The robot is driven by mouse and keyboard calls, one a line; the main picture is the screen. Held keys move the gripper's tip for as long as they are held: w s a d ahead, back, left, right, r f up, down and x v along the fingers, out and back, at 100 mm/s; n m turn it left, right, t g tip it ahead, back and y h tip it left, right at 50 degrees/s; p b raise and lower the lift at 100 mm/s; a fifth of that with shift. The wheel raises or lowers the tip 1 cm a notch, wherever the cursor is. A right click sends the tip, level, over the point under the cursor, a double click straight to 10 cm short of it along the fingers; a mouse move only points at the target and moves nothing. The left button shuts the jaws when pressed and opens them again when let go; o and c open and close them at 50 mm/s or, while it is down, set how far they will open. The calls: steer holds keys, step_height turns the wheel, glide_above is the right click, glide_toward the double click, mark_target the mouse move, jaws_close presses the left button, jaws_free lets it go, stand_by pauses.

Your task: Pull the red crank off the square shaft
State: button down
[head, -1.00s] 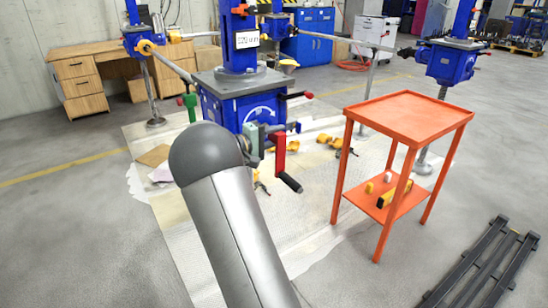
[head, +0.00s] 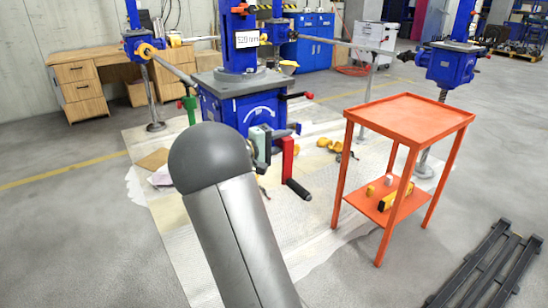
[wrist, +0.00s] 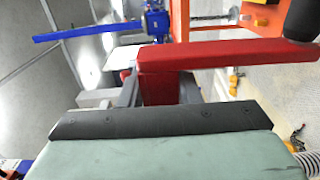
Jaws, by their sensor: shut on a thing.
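The red crank (head: 288,159) hangs with its arm down and its black handle (head: 299,189) at the lower end, in front of the blue jack gearbox (head: 228,108). My gripper (head: 276,140) is at the crank's upper end. In the wrist view the crank's red arm (wrist: 225,53) runs right to the black handle (wrist: 302,20), and my gripper (wrist: 160,90) is shut with its two grey fingers on either side of the red hub. The square shaft is hidden in both views, so I cannot tell whether the hub still touches it.
An orange two-shelf table (head: 408,118) stands to the right, its top clear, with small yellow items on the lower shelf. Yellow pieces (head: 327,143) lie on the pale floor sheet behind the crank. A dark rack (head: 478,265) lies at lower right.

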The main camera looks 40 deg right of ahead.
steer(key=shift+r, duration=0.2)
steer(key=s+b, duration=0.3)
steer(key=s, duration=0.3)
steer(key=shift+a, duration=0.2)
